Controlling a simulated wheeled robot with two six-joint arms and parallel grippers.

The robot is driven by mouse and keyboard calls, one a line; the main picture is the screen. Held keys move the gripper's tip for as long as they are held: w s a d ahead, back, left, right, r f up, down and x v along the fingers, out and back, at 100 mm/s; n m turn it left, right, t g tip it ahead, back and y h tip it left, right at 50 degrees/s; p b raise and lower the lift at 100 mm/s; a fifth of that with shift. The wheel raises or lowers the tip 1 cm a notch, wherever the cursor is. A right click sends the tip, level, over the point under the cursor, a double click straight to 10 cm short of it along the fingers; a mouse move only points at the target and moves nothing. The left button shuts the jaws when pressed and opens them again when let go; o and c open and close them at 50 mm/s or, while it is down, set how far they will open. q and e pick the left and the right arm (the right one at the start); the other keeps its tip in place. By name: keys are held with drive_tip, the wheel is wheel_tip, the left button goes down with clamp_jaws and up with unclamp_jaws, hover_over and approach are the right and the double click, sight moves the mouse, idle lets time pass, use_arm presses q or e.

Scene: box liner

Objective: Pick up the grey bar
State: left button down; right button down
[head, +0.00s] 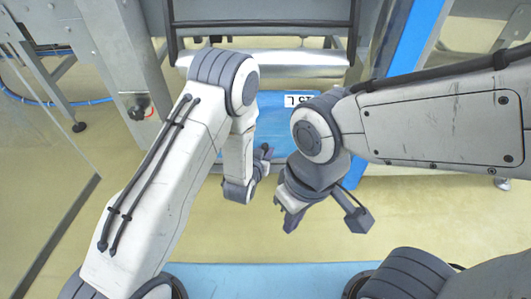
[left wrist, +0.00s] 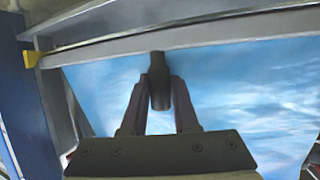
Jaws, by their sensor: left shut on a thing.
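My left gripper (head: 264,153) is in front of the blue panel, near the middle of the head view. In the left wrist view its two fingers (left wrist: 158,95) are closed on a short dark grey bar (left wrist: 159,72). The bar stands up between the fingertips, and its upper end overlaps a pale grey edge; I cannot tell if they touch. In the head view the bar is too small and too hidden by my arm to make out clearly. My right gripper (head: 283,212) hangs lower and to the right, over the floor; its opening is unclear.
A blue panel (head: 287,122) with a white label is behind my arms, below a pale roller (head: 285,60) of the machine. A grey post with a red knob (head: 148,112) stands at left, and a blue post (head: 410,45) at right. Yellowish floor is open below.

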sight(265, 144)
use_arm(q)
drive_tip(key=shift+r+p, duration=0.5)
drive_tip(key=shift+r, duration=0.15)
wheel_tip(265, 144, up, 3)
drive_tip(key=p, duration=0.2)
drive_tip(key=shift+p, duration=0.4)
drive_tip(key=s+a+p, duration=0.2)
drive_tip(key=s+p, duration=0.5)
drive_tip(key=s, duration=0.1)
drive_tip(key=s+a+p, duration=0.3)
drive_tip(key=s+p, duration=0.4)
drive_tip(key=s, duration=0.2)
drive_tip(key=shift+a+f, duration=0.3)
drive_tip(key=shift+f, duration=0.1)
